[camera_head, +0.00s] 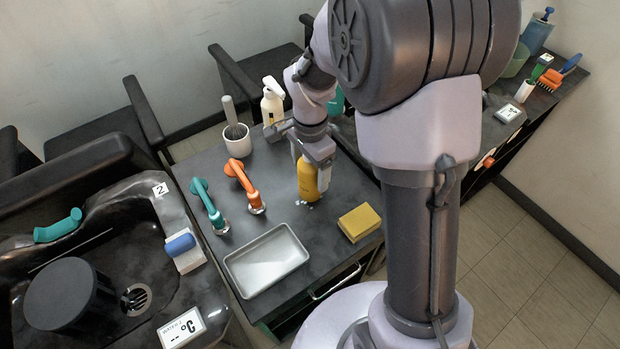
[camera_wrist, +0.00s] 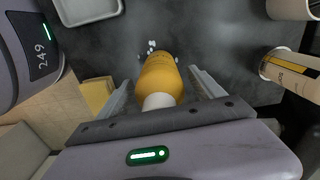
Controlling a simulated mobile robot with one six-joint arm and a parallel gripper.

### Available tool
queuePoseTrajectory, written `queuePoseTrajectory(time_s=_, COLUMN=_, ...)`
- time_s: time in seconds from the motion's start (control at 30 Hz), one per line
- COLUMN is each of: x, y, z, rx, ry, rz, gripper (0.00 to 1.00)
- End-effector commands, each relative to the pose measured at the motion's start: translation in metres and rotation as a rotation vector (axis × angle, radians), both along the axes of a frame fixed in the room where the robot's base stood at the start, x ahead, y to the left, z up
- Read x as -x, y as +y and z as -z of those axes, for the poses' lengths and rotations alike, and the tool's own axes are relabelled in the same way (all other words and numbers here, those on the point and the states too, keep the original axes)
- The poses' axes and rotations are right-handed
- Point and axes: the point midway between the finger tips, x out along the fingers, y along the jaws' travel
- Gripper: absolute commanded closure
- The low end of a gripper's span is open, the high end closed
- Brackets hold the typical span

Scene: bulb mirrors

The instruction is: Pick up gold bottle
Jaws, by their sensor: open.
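The gold bottle (camera_head: 307,182) stands on the dark table, partly covered by my arm in the head view. In the wrist view the gold bottle (camera_wrist: 159,78) has a yellow-gold body and a white top, and lies between my two fingers. My gripper (camera_head: 312,150) is over the bottle from above. In the wrist view my gripper (camera_wrist: 158,85) is open, with one finger on each side of the bottle and a visible gap at both sides. Whether the palm touches the white top cannot be told.
A yellow sponge (camera_head: 360,222) and a metal tray (camera_head: 266,260) lie near the bottle. Orange (camera_head: 245,184) and teal (camera_head: 209,205) handled tools stand to the left. Small white bits lie beside the bottle's base.

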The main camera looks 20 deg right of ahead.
Motion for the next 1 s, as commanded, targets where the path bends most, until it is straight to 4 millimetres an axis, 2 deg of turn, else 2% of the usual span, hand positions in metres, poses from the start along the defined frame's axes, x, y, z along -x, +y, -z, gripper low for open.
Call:
queuePoseTrajectory(time_s=0.17, x=0.0, y=0.0, z=0.0, rx=-0.001, ry=-0.002, rz=0.0, gripper=0.23)
queuePoseTrajectory(time_s=0.57, x=0.0, y=0.0, z=0.0, rx=-0.001, ry=-0.002, rz=0.0, gripper=0.99)
queuePoseTrajectory(time_s=0.83, x=-0.001, y=0.0, z=-0.005, rx=0.0, ry=-0.003, rz=0.0, gripper=1.0)
queuePoseTrajectory(time_s=0.87, x=-0.001, y=0.0, z=-0.009, rx=0.0, ry=-0.003, rz=0.001, gripper=1.0)
queuePoseTrajectory(time_s=1.0, x=-0.002, y=0.0, z=-0.048, rx=0.0, ry=-0.006, rz=0.001, gripper=1.0)
